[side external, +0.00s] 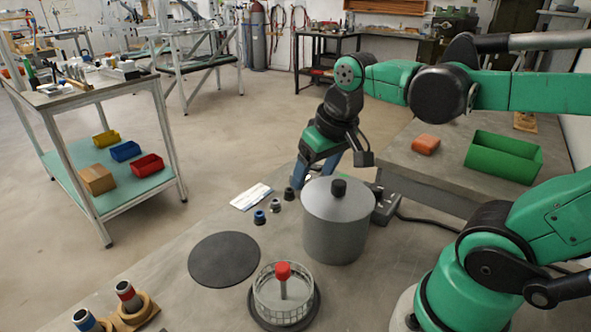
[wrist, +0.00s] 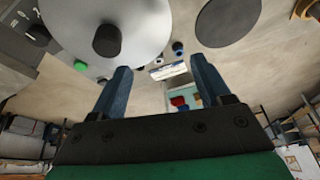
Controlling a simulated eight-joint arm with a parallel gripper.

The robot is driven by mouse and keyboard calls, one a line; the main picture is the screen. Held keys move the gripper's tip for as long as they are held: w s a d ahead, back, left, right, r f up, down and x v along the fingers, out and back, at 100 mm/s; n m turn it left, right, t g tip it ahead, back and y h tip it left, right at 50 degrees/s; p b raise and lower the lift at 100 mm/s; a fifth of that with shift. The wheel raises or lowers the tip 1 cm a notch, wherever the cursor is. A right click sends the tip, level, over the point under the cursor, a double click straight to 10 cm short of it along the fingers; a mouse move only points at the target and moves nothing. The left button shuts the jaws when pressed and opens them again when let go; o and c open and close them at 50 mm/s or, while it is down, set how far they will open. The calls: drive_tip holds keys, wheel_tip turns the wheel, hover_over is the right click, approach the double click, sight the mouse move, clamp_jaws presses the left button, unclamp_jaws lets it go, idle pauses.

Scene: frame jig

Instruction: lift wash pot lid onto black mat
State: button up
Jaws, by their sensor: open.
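The wash pot (side external: 334,234) is a grey cylinder on the table, right of centre in the side view. Its grey lid (side external: 318,199) is on top, with a black knob (side external: 339,187). In the wrist view the lid (wrist: 150,22) and knob (wrist: 107,40) show at the top left. The round black mat (side external: 224,259) lies bare on the table, left of the pot; it also shows in the wrist view (wrist: 227,20). My gripper (wrist: 160,78) is open and empty, its two blue fingers apart. In the side view it is behind the pot, its fingers partly hidden.
A wire basket (side external: 283,298) with a red-topped handle stands in front of the pot and mat. Small dark fittings (side external: 275,205) and a white card (side external: 250,196) lie behind the mat. A control box (side external: 384,207) is right of the pot. Ring holders (side external: 131,308) are at the front left.

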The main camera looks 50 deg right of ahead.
sight(340, 183)
drive_tip(key=d+m+g, duration=0.1)
drive_tip(key=s+d+r+m+g, duration=0.2)
drive_tip(key=d, duration=0.1)
drive_tip(key=shift+g+y, duration=0.3)
drive_tip(key=shift+d+f, duration=0.1)
drive_tip(key=shift+s+f, duration=0.1)
drive_tip(key=shift+f, duration=2.5)
clamp_jaws()
